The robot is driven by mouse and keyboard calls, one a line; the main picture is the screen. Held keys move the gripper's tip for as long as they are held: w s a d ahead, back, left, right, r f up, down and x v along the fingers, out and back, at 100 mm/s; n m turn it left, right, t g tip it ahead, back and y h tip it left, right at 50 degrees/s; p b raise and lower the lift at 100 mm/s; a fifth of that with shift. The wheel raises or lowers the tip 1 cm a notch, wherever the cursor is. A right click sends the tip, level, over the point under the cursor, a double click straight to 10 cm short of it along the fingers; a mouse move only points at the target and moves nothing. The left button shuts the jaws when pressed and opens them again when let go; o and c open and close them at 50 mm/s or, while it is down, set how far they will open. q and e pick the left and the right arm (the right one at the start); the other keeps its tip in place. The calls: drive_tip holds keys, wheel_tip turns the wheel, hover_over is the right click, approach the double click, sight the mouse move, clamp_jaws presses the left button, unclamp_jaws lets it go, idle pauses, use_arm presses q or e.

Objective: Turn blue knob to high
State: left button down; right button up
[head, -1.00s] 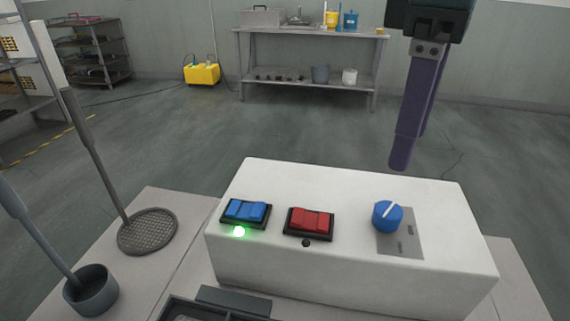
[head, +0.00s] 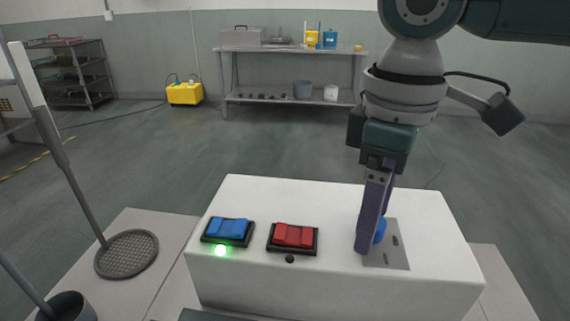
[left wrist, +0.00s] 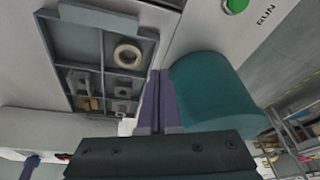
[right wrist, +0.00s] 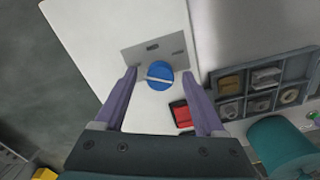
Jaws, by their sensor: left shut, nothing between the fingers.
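The blue knob (head: 381,231) sits on a grey label plate (head: 390,256) at the right of the white control box (head: 435,275). It is partly hidden behind my right gripper's fingers (head: 366,245). My right gripper (right wrist: 160,75) is open there, one finger on each side of the knob; contact is not clear. The plate's marks are too small to read. My left gripper (left wrist: 158,74) is shut and empty, away from the knob.
A blue rocker switch (head: 228,229) with a lit green lamp (head: 221,251) and a red rocker switch (head: 293,236) sit left of the knob. A grey compartment tray (left wrist: 90,45) holds small parts. A mesh strainer (head: 127,254) lies at the left.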

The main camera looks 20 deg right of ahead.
clamp_jaws()
idle(0.4)
